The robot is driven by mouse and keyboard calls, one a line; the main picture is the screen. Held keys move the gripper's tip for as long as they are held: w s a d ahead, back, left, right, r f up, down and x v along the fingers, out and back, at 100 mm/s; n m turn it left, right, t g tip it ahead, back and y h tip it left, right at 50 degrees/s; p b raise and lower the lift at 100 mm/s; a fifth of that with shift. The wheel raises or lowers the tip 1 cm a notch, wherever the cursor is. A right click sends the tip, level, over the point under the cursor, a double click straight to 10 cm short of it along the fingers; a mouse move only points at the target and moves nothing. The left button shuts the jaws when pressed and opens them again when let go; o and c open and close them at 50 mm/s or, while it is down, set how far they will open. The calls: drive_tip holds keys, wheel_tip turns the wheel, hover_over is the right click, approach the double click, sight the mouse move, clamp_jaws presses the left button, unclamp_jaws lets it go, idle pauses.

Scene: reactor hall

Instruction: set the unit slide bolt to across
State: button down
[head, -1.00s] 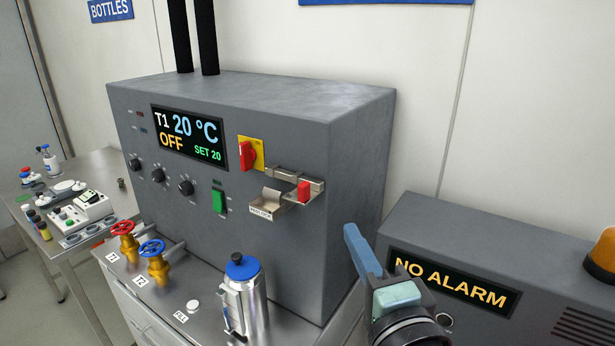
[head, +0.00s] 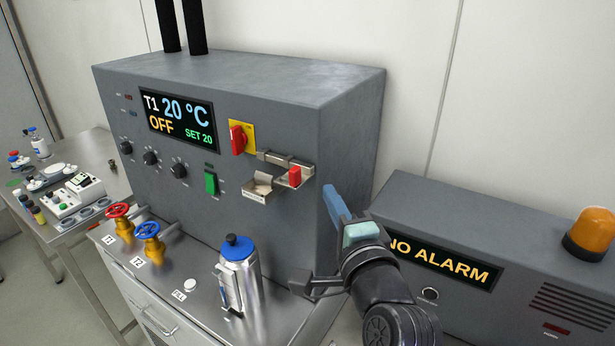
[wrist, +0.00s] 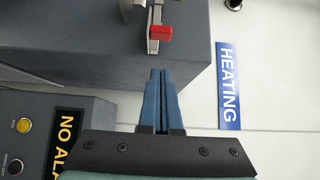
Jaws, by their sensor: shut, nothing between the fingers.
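The slide bolt is a metal bar in a bracket (head: 285,160) on the front of the grey unit, near its right edge, with a red knob (head: 295,177) at its right end. In the wrist view the red knob (wrist: 161,33) sits on the metal bar (wrist: 153,15) just beyond my fingertips. My gripper (head: 331,190) has blue fingers, shut together with nothing between them. It is to the right of the knob and apart from it. In the wrist view the fingertips (wrist: 160,72) point toward the knob with a gap between.
An open metal tray (head: 258,187) juts out below the bolt. A red rotary switch (head: 238,139) and a green switch (head: 210,183) are to its left. A blue-lidded flask (head: 240,275) stands on the bench below. The NO ALARM box (head: 440,262) is at right.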

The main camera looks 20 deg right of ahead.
sight(301, 173)
drive_tip(key=shift+w+a+p, duration=0.35)
drive_tip(key=shift+w+p, duration=0.05)
drive_tip(key=shift+w, duration=0.45)
drive_tip(key=shift+w+a+p, duration=0.4)
drive_tip(key=shift+w+p, duration=0.05)
drive_tip(key=shift+w, duration=0.4)
drive_tip(key=shift+w+a+p, duration=0.35)
drive_tip(key=shift+w+p, duration=0.05)
drive_tip(key=shift+w, duration=0.45)
drive_tip(key=w+a+p, duration=0.1)
drive_tip(key=w+a, duration=0.2)
drive_tip(key=shift+w+a, duration=0.1)
drive_tip(key=shift+w, duration=0.25)
